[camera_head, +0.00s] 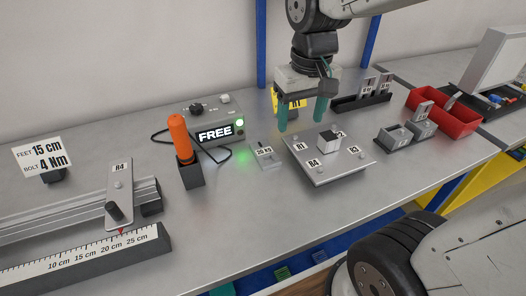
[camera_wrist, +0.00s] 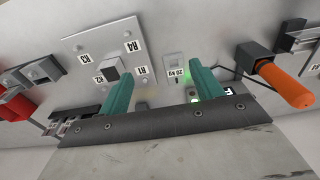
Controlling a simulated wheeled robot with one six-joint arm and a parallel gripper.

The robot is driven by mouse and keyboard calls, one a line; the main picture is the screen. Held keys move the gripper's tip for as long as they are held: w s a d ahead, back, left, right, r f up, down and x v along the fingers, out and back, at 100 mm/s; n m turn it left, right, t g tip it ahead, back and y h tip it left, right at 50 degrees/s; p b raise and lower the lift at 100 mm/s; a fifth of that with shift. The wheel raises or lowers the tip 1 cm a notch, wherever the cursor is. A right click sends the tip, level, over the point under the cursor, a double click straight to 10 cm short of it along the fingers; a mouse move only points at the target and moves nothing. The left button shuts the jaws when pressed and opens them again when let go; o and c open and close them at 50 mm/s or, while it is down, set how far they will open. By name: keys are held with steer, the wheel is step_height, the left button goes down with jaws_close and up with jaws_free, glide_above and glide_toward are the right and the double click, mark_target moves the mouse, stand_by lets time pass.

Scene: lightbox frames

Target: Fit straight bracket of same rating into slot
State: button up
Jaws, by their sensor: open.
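My gripper (camera_head: 301,118) has two teal fingers, apart and empty, above the bench near the left of a grey plate (camera_head: 318,174) marked R1 to R4. The wrist view also shows the gripper (camera_wrist: 160,88) open, with the plate (camera_wrist: 128,38) beyond it. A small grey piece labelled 20 kg (camera_head: 265,155) lies left of the plate; it also shows in the wrist view (camera_wrist: 173,60). Grey labelled pieces (camera_head: 368,87) stand upright in a dark rack (camera_head: 350,104) at the back. Grey blocks (camera_head: 391,140) sit in a dark tray. Their ratings are too small to read.
A red bin (camera_head: 458,122) stands at the right. An orange-handled tool (camera_head: 180,138) stands upright in a dark holder left of the FREE box (camera_head: 214,133). A rail with an R4 piece (camera_head: 119,190) and a scale (camera_head: 85,262) lie at left. The front middle bench is clear.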

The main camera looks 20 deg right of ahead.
steer(key=w+f, duration=0.4)
steer(key=w, duration=0.3)
glide_toward(262, 148)
steer(key=shift+w+d+f+g, duration=0.1)
steer(key=shift+w+f+g, duration=0.1)
steer(key=shift+g, duration=0.2)
step_height(262, 148, down, 8)
steer(key=shift+w+r, duration=0.1)
steer(key=shift+w, duration=0.05)
steer(key=c, duration=0.9)
steer(key=shift+r, duration=0.1)
steer(key=shift+c, duration=0.2)
